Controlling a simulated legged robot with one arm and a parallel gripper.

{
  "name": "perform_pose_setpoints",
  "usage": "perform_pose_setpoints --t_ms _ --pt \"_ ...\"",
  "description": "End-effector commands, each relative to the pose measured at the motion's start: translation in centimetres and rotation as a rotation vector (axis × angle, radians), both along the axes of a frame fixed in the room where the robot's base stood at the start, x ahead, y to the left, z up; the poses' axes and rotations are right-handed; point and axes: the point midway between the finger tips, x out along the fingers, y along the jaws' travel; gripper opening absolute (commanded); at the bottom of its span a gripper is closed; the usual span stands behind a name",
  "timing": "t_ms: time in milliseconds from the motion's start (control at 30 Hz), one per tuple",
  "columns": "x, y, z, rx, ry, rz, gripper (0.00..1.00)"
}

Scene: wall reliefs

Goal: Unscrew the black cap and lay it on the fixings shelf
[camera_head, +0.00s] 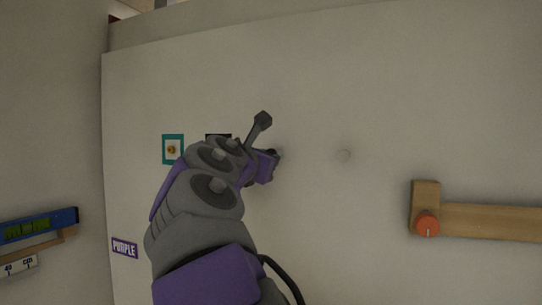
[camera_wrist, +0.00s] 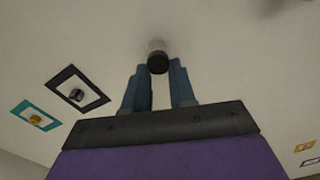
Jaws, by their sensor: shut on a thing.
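The black cap (camera_wrist: 158,63) is round and dark, and sits between the two blue fingertips of my gripper (camera_wrist: 158,72) in the wrist view. A short pale stub shows just behind it, against the pale wall; I cannot tell whether cap and stub are still joined. In the head view my gripper (camera_head: 272,160) is close to the wall, and the arm hides most of the cap. No shelf can be surely identified as the fixings shelf.
A teal frame (camera_head: 172,149) and a black frame (camera_wrist: 76,92) are on the wall at the left. A blue level (camera_head: 38,225) rests at far left.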

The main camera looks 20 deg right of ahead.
Motion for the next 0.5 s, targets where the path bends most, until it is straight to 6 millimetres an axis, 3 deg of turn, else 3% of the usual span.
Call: perform_pose_setpoints --t_ms 167,400,500 --pt "-0.03 0.02 0.13 0.000 -0.002 0.000 0.39" --pt "0.07 0.06 -0.02 0.011 -0.010 0.001 0.39" --pt "0.19 0.11 -0.24 0.094 -0.071 0.001 0.39"
